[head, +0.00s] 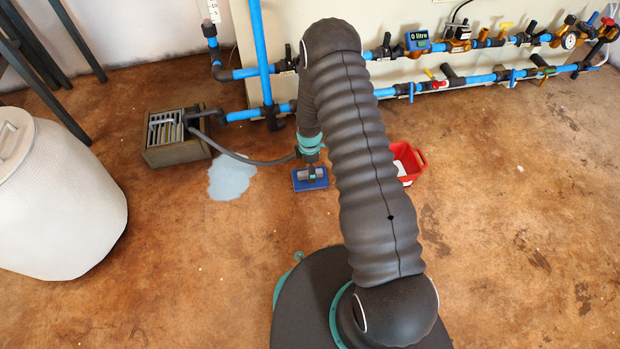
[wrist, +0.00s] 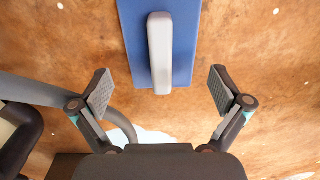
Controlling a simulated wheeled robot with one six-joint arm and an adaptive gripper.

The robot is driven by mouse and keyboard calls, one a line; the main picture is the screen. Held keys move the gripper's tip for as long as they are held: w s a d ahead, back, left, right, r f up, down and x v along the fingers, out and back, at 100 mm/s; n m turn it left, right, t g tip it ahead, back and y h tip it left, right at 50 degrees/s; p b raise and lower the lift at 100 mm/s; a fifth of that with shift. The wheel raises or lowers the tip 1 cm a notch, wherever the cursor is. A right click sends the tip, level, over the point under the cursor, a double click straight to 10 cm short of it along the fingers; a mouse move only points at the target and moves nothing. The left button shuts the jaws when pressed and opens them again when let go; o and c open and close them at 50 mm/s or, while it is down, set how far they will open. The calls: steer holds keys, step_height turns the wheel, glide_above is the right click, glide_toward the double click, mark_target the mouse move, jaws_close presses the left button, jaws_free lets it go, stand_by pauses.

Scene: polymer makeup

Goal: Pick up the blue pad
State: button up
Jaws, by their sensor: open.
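The blue pad (head: 310,184) lies on the brown floor, below my arm's end in the head view. In the wrist view the blue pad (wrist: 185,50) is at the top middle, with a grey handle bar (wrist: 160,55) along its centre. My gripper (wrist: 160,90) is open and empty. Its two fingers stand wide apart, left and right of the handle's near end in the picture. I cannot tell the height left between the fingers and the pad. In the head view my gripper (head: 311,172) is small and above the pad, partly hiding it.
A pale puddle (head: 231,175) lies left of the pad. A grey hose (head: 240,156) runs from a metal drain box (head: 178,136) towards my gripper. A red bucket (head: 411,165) stands to the right, partly behind my arm. Blue pipes (head: 480,79) line the wall. A white barrel (head: 62,205) stands left.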

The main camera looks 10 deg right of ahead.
steer(key=shift+d+f+b, duration=0.1)
steer(key=shift+f+b, duration=0.3)
steer(key=shift+f, duration=2.2)
steer(key=shift+s, duration=0.1)
steer(key=c, duration=0.8)
